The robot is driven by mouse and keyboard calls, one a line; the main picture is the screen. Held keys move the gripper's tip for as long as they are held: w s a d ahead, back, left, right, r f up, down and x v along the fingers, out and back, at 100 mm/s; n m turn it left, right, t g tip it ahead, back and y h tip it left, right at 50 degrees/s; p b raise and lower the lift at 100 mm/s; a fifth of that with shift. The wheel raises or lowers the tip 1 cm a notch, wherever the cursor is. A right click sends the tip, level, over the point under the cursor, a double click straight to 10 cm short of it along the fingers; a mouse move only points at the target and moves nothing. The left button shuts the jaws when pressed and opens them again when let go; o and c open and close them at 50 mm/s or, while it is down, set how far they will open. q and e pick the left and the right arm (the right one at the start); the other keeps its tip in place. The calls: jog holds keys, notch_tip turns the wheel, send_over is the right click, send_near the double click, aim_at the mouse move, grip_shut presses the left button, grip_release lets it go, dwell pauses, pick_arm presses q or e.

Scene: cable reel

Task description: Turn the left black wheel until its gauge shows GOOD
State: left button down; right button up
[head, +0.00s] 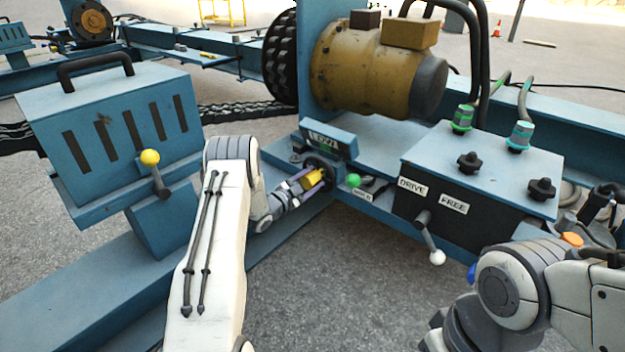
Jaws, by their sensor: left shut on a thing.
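The left black wheel (327,166) stands upright below a small blue gauge housing (338,148). The gauge plate (324,140) seems to read LOW, but it is small and partly cut off by the angle. My left gripper (315,179), with yellow on its fingers, is shut on the wheel's near left side. The gripper covers part of the wheel. My right arm shows at the lower right; its gripper cannot be made out.
A green-knobbed lever (354,181) is close to the wheel's right. A blue box (485,170) has DRIVE and FREE labels, a white-knobbed lever (437,257) and black knobs. A slotted blue box (110,125) with a yellow-knobbed lever (150,158) is left. A yellow motor (365,68) stands behind.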

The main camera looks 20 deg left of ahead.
pick_arm(q)
jog(key=shift+c, duration=0.7)
grip_release()
jog(key=p+v, duration=0.5)
jog(key=v, duration=0.5)
jog(key=shift+s, duration=0.25)
